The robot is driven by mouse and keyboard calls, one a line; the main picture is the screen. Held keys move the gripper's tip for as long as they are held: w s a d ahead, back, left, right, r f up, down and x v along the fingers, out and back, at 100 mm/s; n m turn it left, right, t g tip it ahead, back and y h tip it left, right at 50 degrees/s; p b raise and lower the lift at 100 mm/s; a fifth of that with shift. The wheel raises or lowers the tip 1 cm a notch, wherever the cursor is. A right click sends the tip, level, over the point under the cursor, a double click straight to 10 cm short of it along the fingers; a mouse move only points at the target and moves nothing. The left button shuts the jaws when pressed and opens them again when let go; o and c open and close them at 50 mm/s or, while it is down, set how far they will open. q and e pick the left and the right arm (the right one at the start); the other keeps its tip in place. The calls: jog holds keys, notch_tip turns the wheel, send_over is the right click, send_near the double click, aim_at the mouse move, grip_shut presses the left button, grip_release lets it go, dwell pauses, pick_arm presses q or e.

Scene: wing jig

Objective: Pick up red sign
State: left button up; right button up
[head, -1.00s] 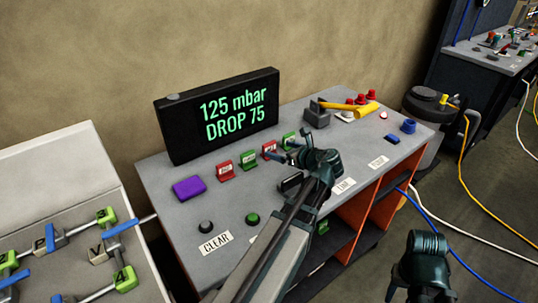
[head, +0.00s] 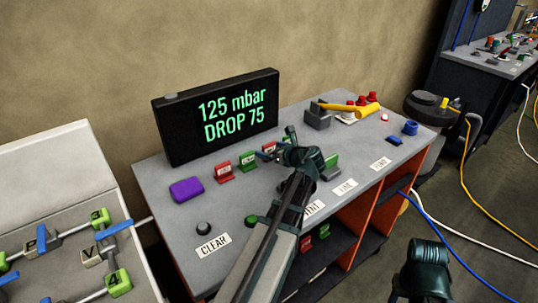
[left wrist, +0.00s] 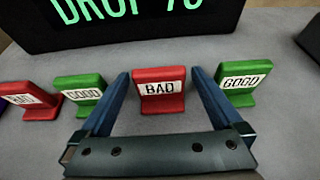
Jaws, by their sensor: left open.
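A red sign marked BAD (left wrist: 159,90) stands upright on the grey bench top, between the open fingers of my left gripper (left wrist: 159,75) in the left wrist view. The fingers are on either side and appear apart from it. In the head view the left gripper (head: 278,147) reaches over the row of signs and partly hides this red sign (head: 268,148). Another red sign (left wrist: 29,101) stands at the far left of the row, also visible in the head view (head: 223,172). My right arm shows at the lower right, but its fingers are not visible.
A black display (head: 218,116) reading "125 mbar DROP 75" stands behind. A purple block (head: 186,190) and a black knob (head: 204,228) are on the left; a yellow-handled lever (head: 350,108) is at the back right.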

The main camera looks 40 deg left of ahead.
aim_at(270, 144)
pick_arm(q)
jog(key=c, duration=1.4)
jog(key=shift+o, duration=0.2)
jog(key=shift+r, duration=0.1)
notch_tip(270, 144, up, 10)
jog(key=p, duration=1)
